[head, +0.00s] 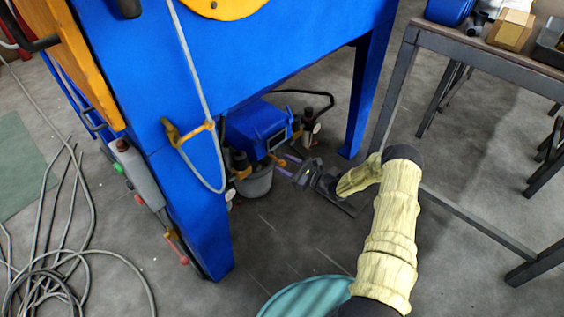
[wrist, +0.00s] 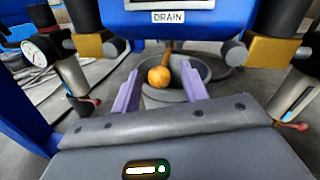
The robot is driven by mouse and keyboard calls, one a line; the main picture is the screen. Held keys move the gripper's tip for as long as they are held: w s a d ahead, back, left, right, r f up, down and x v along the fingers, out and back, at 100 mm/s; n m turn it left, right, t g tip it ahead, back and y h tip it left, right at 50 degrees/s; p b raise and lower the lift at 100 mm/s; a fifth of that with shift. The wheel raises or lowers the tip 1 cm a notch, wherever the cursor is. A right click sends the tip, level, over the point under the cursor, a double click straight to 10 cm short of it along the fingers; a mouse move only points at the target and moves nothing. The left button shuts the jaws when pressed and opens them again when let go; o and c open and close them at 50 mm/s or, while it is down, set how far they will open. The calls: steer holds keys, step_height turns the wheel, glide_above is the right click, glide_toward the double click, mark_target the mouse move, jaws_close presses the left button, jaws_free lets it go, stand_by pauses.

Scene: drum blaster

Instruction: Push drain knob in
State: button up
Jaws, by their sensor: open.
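The drain knob (wrist: 160,76) is a small orange ball on a short stem below the white DRAIN label (wrist: 168,17) in the wrist view. The label is on the front of a blue box (wrist: 215,28), which also shows under the blue cabinet in the head view (head: 256,122). My gripper (wrist: 160,69) is open, with its purple fingers on either side of the knob in the picture and nothing visibly held. I cannot tell whether the fingers touch the knob. In the head view my gripper (head: 283,166) is low, in front of the box.
A grey bucket (head: 256,184) stands below the box. Brass fittings (wrist: 88,45) and a round gauge (wrist: 36,51) flank the box. A blue cabinet leg (head: 205,215) is at left, a workbench (head: 470,45) at right. Cables (head: 60,275) lie on the floor at left.

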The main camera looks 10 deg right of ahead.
steer(key=p+v, duration=0.5)
steer(key=v, duration=1)
steer(key=shift+s, duration=0.15)
